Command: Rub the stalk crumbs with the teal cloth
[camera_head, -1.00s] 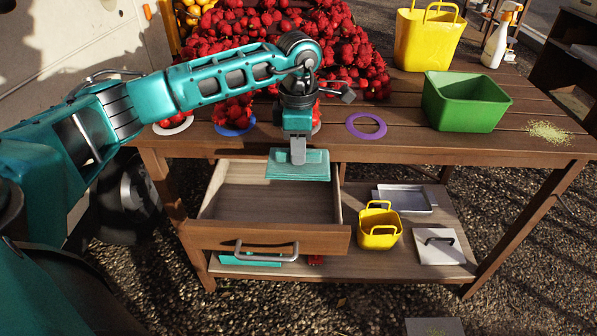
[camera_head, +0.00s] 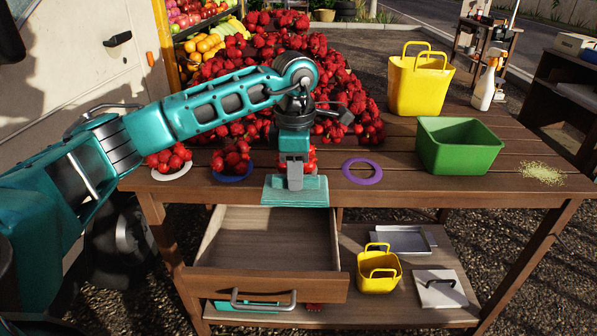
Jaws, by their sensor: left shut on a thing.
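My left gripper (camera_head: 295,182) is shut on the folded teal cloth (camera_head: 310,192). It holds the cloth at the front edge of the wooden table, above the open drawer; whether the cloth touches the table top I cannot tell. The stalk crumbs (camera_head: 543,173) are a small pale-green scatter at the right end of the table top, well to the right of the cloth. My right gripper is not in view.
A red fruit heap (camera_head: 335,95) lies behind my left arm. The empty drawer (camera_head: 265,285) stands open.

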